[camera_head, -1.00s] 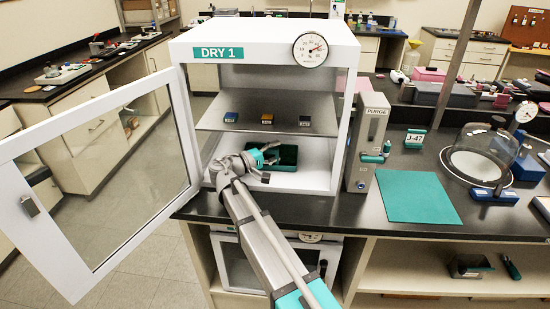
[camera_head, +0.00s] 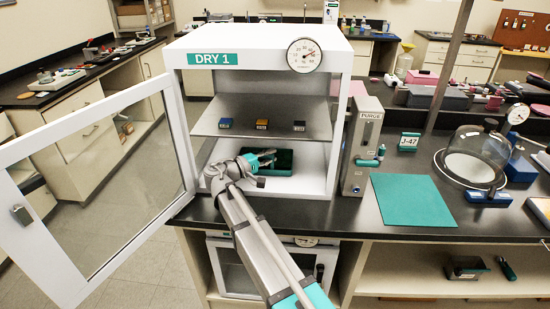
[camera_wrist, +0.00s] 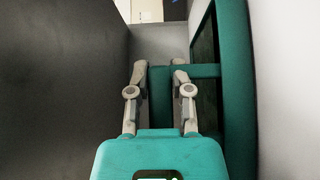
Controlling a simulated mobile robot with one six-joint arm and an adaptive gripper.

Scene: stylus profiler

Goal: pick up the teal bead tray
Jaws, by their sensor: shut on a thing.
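The teal bead tray (camera_head: 284,168) is on the floor of the DRY 1 cabinet, below its shelf, with a dark inside. In the wrist view the tray (camera_wrist: 233,110) fills the right side, and a teal tab (camera_wrist: 160,88) sticks out from it to the left. My gripper (camera_head: 268,160) reaches in through the open front at the tray's left side. In the wrist view the fingertips of my gripper (camera_wrist: 161,70) stand on either side of the tab, shut on it. I cannot tell whether the tray is off the cabinet floor.
The DRY 1 cabinet (camera_head: 345,120) has its glass door (camera_head: 110,175) swung open to the left. Its shelf (camera_head: 260,108) above the gripper bears a blue, an orange and a dark small box. A purge unit (camera_head: 362,148) stands right of the cabinet. A teal mat (camera_head: 412,208) lies bare.

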